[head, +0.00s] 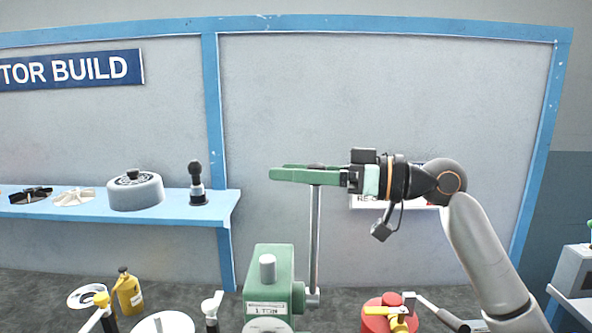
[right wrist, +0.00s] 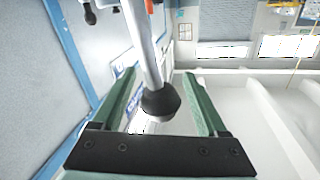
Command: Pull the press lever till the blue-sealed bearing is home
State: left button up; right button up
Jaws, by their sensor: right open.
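The green press (head: 268,275) stands at the bottom centre of the head view, with a "1 TON" label. Its grey press lever (head: 316,235) rises upright from a pivot on the press's right side. My right gripper (head: 276,173) reaches in from the right at the lever's top, its green fingers pointing left. In the right wrist view the lever's black knob (right wrist: 161,101) sits between the two open fingers, with gaps on both sides. The blue-sealed bearing is not visible; the press's lower part is cut off. My left gripper is out of view.
A blue shelf (head: 225,195) at left holds a grey round housing (head: 136,193) and a black-knobbed tool (head: 197,185). A yellow bottle (head: 128,292) stands at lower left. A red round can (head: 377,315) stands right of the press. Space around the upright lever is clear.

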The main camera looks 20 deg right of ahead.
grip_shut()
dwell(0.4)
dwell(0.9)
